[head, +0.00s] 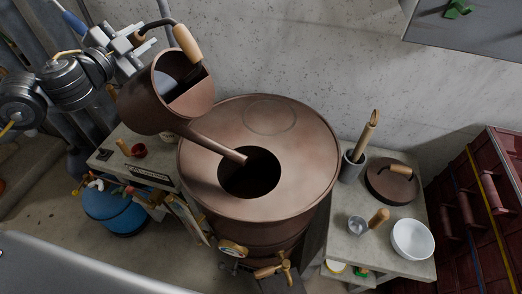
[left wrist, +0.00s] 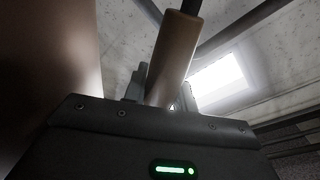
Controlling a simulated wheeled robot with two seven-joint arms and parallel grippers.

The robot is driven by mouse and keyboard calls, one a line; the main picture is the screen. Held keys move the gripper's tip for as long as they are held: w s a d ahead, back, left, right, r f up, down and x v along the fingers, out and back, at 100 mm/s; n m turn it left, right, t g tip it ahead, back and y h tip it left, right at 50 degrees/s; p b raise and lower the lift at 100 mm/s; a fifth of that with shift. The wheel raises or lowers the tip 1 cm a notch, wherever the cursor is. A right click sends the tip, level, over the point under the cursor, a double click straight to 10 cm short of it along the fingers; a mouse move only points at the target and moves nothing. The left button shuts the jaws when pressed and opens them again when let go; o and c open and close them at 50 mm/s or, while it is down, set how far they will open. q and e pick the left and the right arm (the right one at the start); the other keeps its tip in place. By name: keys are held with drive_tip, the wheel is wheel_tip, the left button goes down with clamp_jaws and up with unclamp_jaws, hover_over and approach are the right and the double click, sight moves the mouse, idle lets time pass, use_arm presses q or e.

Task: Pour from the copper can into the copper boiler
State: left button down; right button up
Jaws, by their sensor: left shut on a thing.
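The copper can (head: 150,103) is held up at the upper left of the copper boiler (head: 293,130) in the head view. The can is tilted, its open top showing and its long spout (head: 213,144) reaching down to the right. The spout's tip is over the boiler's round dark opening (head: 250,178). No liquid stream can be made out. The wrist view shows the wooden grip (left wrist: 172,55) between the fingers and part of the can's side (left wrist: 45,60). My right gripper is not in view.
A blue tank (head: 115,210) stands at lower left. A tap (head: 272,270) is on the boiler's front.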

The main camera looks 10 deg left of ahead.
use_arm(q)
drive_tip(key=shift+w+a+f+b, duration=0.3)
drive_tip(key=shift+a+b, duration=0.05)
drive_tip(key=shift+w+a+f, duration=0.2)
drive_tip(key=shift+a, duration=0.05)
drive_tip(key=shift+w+a+f+b, duration=0.5)
drive_tip(key=shift+a+f+b, duration=0.1)
drive_tip(key=shift+b, duration=0.25)
drive_tip(key=shift+w+a+f, duration=0.15)
drive_tip(key=shift+a+f, duration=0.05)
drive_tip(key=shift+a, duration=0.05)
drive_tip(key=shift+w+a+f+b, duration=0.35)
drive_tip(key=shift+a+f+b, duration=0.05)
drive_tip(key=shift+b, duration=0.2)
drive_tip(key=shift+w+a+f, duration=0.15)
drive_tip(key=shift+a+f, duration=0.05)
drive_tip(key=shift+w+a+f+b, duration=0.25)
drive_tip(key=shift+a+b, duration=0.05)
drive_tip(key=shift+b, duration=0.1)
drive_tip(key=shift+m, duration=0.7)
drive_tip(key=shift+s+d+r+p, duration=0.1)
drive_tip(key=shift+d+r+p, duration=1.45)
drive_tip(key=shift+p, duration=0.15)
idle(2.7)
